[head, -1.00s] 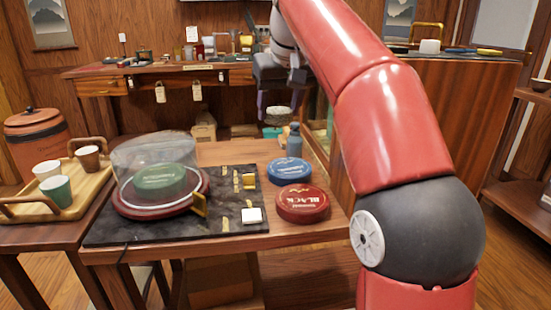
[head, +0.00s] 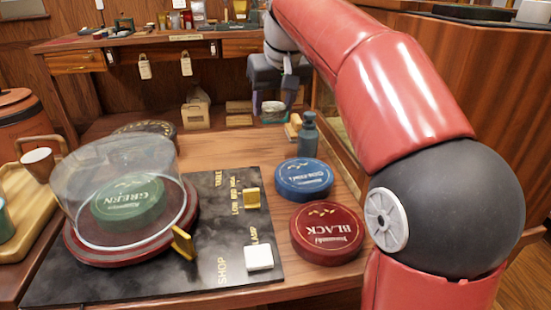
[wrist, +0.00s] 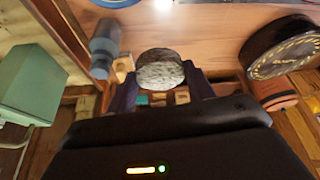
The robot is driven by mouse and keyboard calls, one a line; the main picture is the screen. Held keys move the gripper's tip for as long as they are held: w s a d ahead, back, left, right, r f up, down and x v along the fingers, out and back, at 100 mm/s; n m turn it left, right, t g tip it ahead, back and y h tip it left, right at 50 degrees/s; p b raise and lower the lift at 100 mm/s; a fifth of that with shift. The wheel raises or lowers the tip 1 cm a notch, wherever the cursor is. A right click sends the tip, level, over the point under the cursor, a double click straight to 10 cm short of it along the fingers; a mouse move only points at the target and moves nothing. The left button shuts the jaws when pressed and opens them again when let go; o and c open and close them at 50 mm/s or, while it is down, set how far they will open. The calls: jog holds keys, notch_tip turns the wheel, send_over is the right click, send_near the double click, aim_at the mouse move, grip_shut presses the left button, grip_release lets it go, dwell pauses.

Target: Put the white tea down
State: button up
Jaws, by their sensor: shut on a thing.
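The white tea is a pale, speckled round cake. It shows at the middle of the wrist view (wrist: 160,70) and small in the head view (head: 272,112). My gripper (head: 272,104) is shut on it, with one dark finger on each side in the wrist view (wrist: 160,84). It holds the cake beyond the far side of the near table, right of centre. The cake's underside is hidden, and I cannot tell its exact height.
The near table bears a blue tin (head: 304,180), a red tin marked BLACK (head: 327,234), a grey bottle (head: 308,135) and a dark round tin (head: 150,129). A clear dome (head: 115,165) covers a green tin (head: 128,201). Bare wood (head: 225,152) shows behind the dark panel (head: 207,215).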

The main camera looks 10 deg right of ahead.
aim_at(272, 162)
notch_tip(272, 162, down, 12)
jog(key=shift+b, duration=1)
jog(key=shift+f, duration=0.1)
jog(key=o, duration=0.9)
jog(key=shift+o, duration=0.2)
